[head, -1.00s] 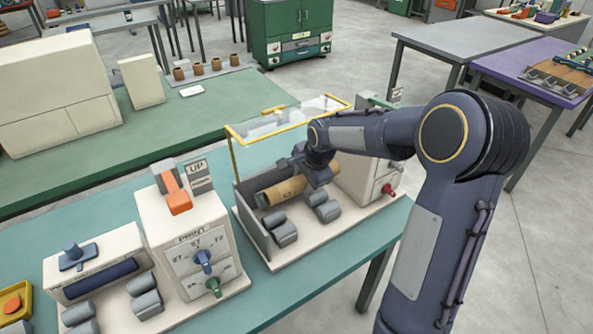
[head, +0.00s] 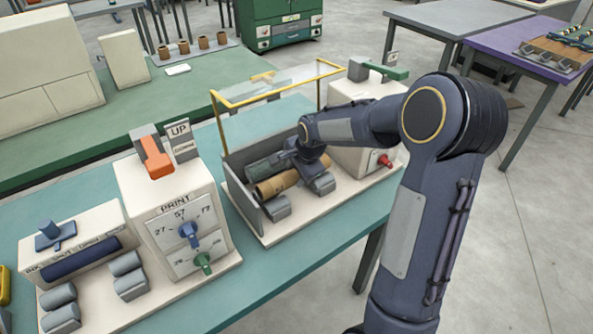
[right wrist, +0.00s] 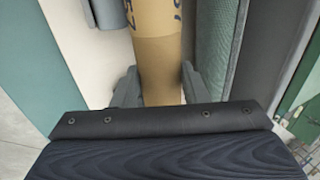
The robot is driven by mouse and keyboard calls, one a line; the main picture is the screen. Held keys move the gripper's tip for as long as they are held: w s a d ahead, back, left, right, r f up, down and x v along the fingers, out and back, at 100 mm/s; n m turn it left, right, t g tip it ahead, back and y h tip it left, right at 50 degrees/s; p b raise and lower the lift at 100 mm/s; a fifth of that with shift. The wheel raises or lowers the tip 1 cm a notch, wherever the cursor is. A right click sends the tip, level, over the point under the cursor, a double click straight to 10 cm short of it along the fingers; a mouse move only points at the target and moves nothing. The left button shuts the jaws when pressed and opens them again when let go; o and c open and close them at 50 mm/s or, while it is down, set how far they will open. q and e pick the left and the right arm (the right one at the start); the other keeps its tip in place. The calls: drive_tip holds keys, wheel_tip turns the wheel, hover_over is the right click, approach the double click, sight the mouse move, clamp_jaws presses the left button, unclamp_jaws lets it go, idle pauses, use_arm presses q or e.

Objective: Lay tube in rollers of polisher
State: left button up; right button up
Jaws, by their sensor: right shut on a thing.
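The brown cardboard tube (head: 279,184) is in the polisher, lengthwise between the long grey back roller (head: 264,165) and the two short front rollers (head: 277,208) (head: 322,184). It looks level and very low; I cannot tell whether it touches them all. My right gripper (head: 308,166) is shut on the tube near its right part. In the right wrist view the tube (right wrist: 160,65), marked 57, runs between my two fingers. The yellow-framed clear guard (head: 262,93) of the polisher is up. My left gripper is not in view.
The polisher's end housing (head: 352,160) with a red knob (head: 384,161) stands right of the tube. The print machine (head: 172,215) stands to the left on the same teal table (head: 295,270). Several brown tubes (head: 203,42) stand on the green table behind.

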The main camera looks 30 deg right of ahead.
drive_tip(key=shift+f, duration=0.5)
drive_tip(key=o, duration=1.1)
drive_tip(key=shift+c, duration=0.2)
drive_tip(key=shift+r, duration=0.1)
drive_tip(key=v, duration=0.7)
drive_tip(key=shift+s+r, duration=0.2)
drive_tip(key=shift+r, duration=0.1)
